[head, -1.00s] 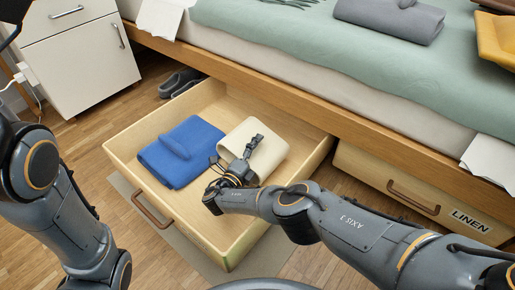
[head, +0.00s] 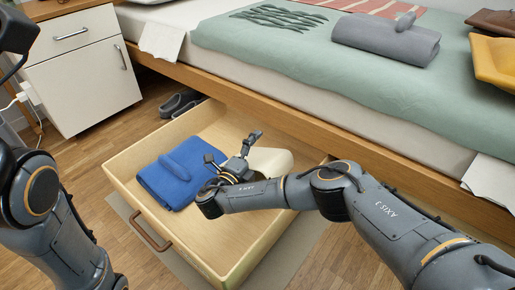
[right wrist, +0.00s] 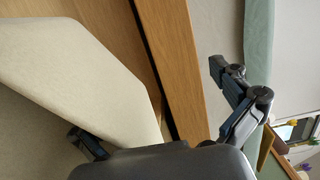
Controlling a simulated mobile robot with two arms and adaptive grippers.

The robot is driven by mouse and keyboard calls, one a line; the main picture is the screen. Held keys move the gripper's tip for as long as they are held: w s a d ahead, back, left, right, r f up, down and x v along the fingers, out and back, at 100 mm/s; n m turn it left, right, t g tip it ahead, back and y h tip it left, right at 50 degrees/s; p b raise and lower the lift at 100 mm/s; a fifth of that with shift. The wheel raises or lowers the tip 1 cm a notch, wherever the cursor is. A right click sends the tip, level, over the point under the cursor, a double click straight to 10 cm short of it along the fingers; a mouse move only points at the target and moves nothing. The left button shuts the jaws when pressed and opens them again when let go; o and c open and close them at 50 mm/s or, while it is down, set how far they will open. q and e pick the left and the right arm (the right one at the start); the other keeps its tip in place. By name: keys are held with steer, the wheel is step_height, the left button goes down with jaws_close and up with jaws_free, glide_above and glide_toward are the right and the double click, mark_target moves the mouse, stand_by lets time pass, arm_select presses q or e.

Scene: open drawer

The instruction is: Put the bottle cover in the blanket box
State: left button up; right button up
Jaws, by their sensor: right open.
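The open wooden drawer (head: 127,160) under the bed fits the blanket box, though no label shows on it. A cream, smooth piece (head: 273,161) lies in its right part, partly hidden by my right arm; it may be the bottle cover, but I cannot tell for sure. It also shows large at left in the right wrist view (right wrist: 75,70). My right gripper (head: 234,154) is open over the drawer, beside the cream piece. In the right wrist view its fingers (right wrist: 158,108) are wide apart, one close to the cream piece's edge.
A folded blue blanket (head: 175,179) lies in the drawer's left part. A folded grey item (head: 385,42) and mustard cloth (head: 497,60) lie on the bed (head: 300,60). A white cabinet (head: 85,80) stands at left. Dark shoes (head: 178,103) sit behind the drawer.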

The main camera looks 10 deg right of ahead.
steer(key=shift+r, duration=0.15)
jaws_close()
stand_by(0.4)
